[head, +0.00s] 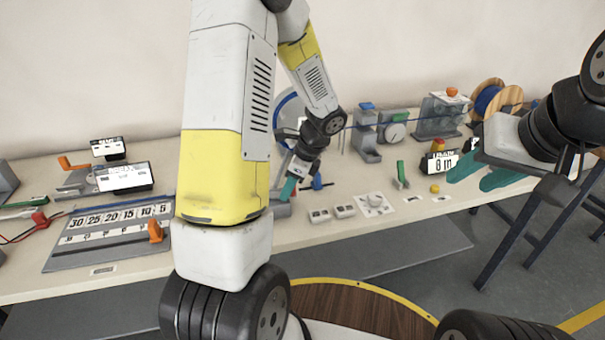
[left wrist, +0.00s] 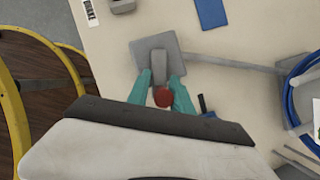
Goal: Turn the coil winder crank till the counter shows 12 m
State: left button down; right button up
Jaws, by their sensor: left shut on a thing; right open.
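The winder's blue-rimmed reel (head: 281,113) is partly hidden behind my left arm; its rim also shows in the left wrist view (left wrist: 290,95). Beside it, a grey square base (left wrist: 143,48) carries a short grey arm with a red knob (left wrist: 163,97), apparently the crank. My left gripper (head: 291,188) is shut on the red knob, its teal fingers on either side of it in the left wrist view (left wrist: 163,92). The counter (head: 440,163) reads 8 m. My right gripper (head: 478,174) is open and empty, in front of the counter's right side.
Blue wire runs from the wooden spool (head: 495,97) past grey guide devices (head: 366,135) towards the reel. A numbered board (head: 110,232) lies at the left. Small white blocks (head: 332,212) and a white plate (head: 374,204) lie near the table's front edge. A blue-handled part (head: 318,182) is close to my left gripper.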

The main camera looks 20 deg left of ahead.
pick_arm(q)
jog(key=shift+w+a, duration=0.15)
jog(key=c, duration=1.3)
grip_release()
jog(key=shift+w, duration=0.1)
jog(key=v, duration=0.7)
jog(key=shift+r, duration=0.4)
